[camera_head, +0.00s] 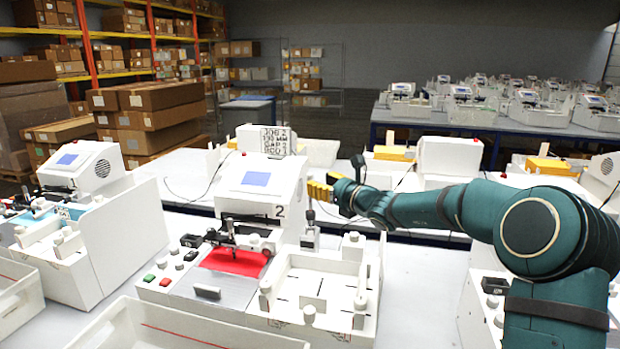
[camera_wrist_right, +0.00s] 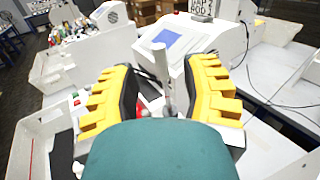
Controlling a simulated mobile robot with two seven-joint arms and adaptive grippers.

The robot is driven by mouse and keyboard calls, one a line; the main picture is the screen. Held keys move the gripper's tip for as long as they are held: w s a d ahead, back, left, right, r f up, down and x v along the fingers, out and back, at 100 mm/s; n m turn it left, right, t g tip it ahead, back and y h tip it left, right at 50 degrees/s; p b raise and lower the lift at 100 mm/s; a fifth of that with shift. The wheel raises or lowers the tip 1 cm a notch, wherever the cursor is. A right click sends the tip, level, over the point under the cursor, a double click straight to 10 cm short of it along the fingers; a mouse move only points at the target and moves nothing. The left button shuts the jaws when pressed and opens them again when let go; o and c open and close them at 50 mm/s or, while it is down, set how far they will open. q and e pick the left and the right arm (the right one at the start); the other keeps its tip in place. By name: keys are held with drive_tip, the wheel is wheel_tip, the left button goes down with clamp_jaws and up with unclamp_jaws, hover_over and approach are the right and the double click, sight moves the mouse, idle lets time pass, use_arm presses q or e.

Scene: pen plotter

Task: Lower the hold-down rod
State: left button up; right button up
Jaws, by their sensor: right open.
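The white pen plotter marked 2 (camera_head: 255,188) stands at the middle, with a blue screen and a red sheet (camera_head: 235,262) on its bed. A grey upright rod (camera_head: 310,222) stands at its right side; I take it for the hold-down rod. In the right wrist view the rod (camera_wrist_right: 160,68) rises, slightly tilted, between the yellow fingers. My right gripper (camera_head: 322,191) is open around the rod's upper part, with gaps on both sides (camera_wrist_right: 165,88). The palm hides the rod's lower end. My left gripper is out of view.
A white fixture tray with posts (camera_head: 320,278) adjoins the plotter at right. A white bin (camera_head: 180,330) stands in front. Another plotter (camera_head: 88,170) is at left. A sign (camera_head: 275,141) stands behind. Bare tabletop (camera_head: 425,290) shows at right.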

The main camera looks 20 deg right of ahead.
sight(310, 178)
drive_tip(key=shift+x, duration=2.4)
clamp_jaws()
